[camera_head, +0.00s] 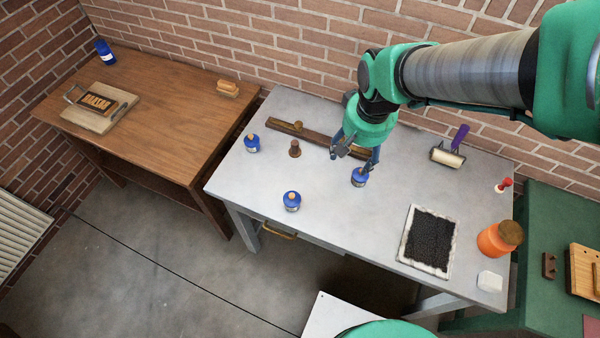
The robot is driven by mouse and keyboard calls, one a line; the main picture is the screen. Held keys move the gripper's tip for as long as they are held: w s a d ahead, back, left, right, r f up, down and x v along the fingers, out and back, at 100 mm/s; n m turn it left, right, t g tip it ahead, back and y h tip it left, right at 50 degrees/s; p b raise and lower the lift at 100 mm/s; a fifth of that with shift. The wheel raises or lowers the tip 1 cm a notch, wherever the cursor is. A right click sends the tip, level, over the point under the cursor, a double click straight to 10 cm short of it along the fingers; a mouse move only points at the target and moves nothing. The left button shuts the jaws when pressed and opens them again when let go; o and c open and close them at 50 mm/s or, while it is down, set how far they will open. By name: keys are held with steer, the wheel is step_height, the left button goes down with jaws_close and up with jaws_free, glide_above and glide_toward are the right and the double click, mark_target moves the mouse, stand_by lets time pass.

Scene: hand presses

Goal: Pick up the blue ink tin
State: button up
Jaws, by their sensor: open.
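Three small blue tins with pale tops stand upright on the grey table. One blue tin (359,179) is right below my gripper (358,160), another blue tin (292,203) stands nearer the front edge, and a third blue tin (252,145) stands at the left. I cannot tell their labels apart at this size. My gripper points down with its fingers apart, close over the first tin. The fingers partly cover that tin's top, and I cannot tell whether they touch it.
A long wooden bar (318,139) lies behind the tins, with a brown knob (295,149) nearby. A roller (447,156), a black tray (430,240) and an orange jar (497,240) are at the right. The table (325,240) is clear at the front middle.

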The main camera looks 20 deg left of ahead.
steer(key=s+a+f+n, duration=0.1)
steer(key=a+f, duration=0.5)
steer(key=a, duration=0.1)
steer(key=n+g+h, duration=0.1)
steer(key=g, duration=0.1)
glide_above(292, 194)
step_height(292, 194, down, 8)
steer(key=shift+w+f+p, duration=0.1)
steer(key=shift+f+p, duration=0.1)
steer(key=shift+p, duration=0.15)
steer(key=shift+f+b, duration=0.55)
steer(key=shift+f, duration=3.75)
steer(key=shift+s+f+b, duration=0.2)
steer(key=shift+f+b, duration=0.3)
steer(key=shift+f, duration=2.1)
